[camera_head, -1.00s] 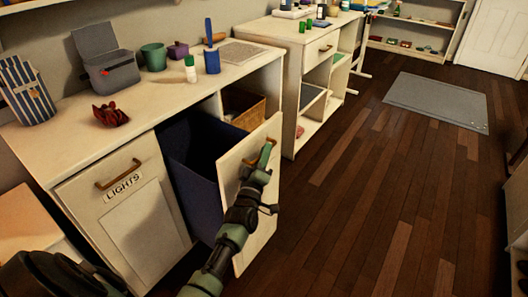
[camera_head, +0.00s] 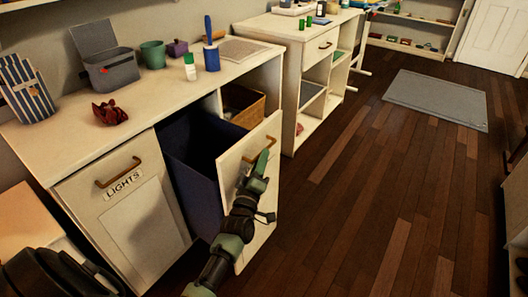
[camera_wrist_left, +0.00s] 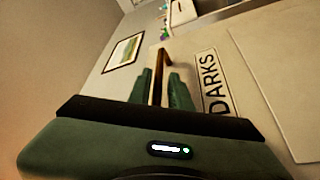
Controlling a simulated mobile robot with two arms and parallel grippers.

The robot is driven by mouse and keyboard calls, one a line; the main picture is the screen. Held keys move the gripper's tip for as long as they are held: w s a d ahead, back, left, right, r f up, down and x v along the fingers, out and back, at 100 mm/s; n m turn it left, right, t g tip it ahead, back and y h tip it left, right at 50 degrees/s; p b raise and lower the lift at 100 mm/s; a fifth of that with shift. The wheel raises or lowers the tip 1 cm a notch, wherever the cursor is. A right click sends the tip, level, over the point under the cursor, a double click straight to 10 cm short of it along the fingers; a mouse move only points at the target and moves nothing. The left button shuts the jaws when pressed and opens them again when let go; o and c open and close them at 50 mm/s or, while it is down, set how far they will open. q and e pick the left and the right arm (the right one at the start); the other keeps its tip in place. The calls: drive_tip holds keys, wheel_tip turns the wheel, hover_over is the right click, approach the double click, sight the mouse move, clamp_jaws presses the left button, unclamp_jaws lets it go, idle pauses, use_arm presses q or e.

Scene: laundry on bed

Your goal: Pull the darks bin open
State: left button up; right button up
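The darks bin stands pulled out from the cabinet, its dark blue liner (camera_head: 190,180) showing behind the cream front panel (camera_head: 232,170). Its brown bar handle (camera_head: 250,158) is near the panel's top. In the left wrist view the handle (camera_wrist_left: 158,72) lies between the green fingers, beside the DARKS label (camera_wrist_left: 215,84). My left gripper (camera_head: 264,160) is at the handle with its fingers apart. Gaps show between the fingers (camera_wrist_left: 159,90) and the bar, so it is not clamped. My right gripper is not in view.
The shut LIGHTS bin (camera_head: 130,215) is left of the darks bin. A wicker basket (camera_head: 245,105) sits in the cubby behind. Wooden floor (camera_head: 350,220) to the right is clear.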

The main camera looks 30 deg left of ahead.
use_arm(q)
drive_tip(key=shift+v, duration=2.3)
